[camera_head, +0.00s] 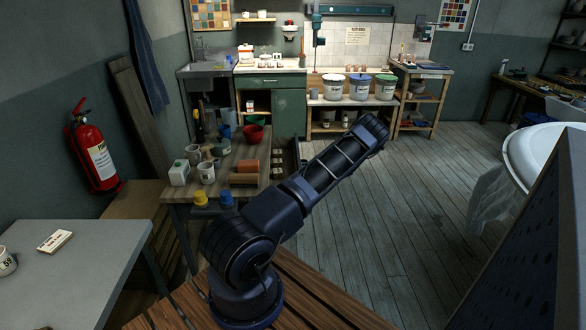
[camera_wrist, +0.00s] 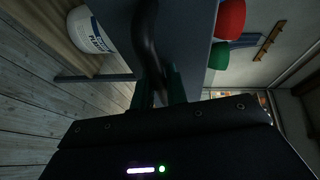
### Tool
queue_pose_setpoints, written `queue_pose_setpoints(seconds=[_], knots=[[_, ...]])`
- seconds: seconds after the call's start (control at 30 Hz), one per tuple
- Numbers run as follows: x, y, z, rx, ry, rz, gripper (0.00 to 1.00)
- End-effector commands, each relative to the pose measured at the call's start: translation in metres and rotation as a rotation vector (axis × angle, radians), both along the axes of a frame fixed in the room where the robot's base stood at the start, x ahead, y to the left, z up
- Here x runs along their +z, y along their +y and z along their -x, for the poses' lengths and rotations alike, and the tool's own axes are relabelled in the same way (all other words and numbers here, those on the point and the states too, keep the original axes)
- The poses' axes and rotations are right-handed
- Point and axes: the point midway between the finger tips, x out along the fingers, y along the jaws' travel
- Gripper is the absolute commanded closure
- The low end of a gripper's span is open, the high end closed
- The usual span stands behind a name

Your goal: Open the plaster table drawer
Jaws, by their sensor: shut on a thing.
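The plaster table (camera_head: 222,163) stands left of centre in the head view. At its right side, a dark-walled drawer (camera_head: 295,152) appears to stand partly out, with several small pale items inside. In the wrist view, a plain grey panel (camera_wrist: 187,35), apparently the drawer front, carries a dark curved handle (camera_wrist: 150,42). My gripper (camera_wrist: 162,92) has its two green-dark fingers closed on this handle. In the head view my arm hides part of the drawer's near end, and the gripper does not show there.
Red bowl (camera_head: 253,133), cups and orange blocks (camera_head: 245,171) crowd the tabletop. A white labelled bucket (camera_wrist: 92,30) stands low beside the panel in the wrist view. The wooden floor (camera_head: 430,190) right of my arm is clear. A grey table (camera_head: 75,275) stands near left.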

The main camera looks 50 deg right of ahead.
Motion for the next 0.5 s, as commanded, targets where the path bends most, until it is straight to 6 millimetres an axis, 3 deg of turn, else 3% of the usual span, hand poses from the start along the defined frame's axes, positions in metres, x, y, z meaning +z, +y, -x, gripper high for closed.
queue_pose_setpoints(seconds=[0.2, 0.5], knots=[[-0.002, -0.039, 0.039, -0.001, 0.002, 0.001, 1.00], [-0.002, -0.072, 0.074, 0.000, 0.002, -0.001, 1.00]])
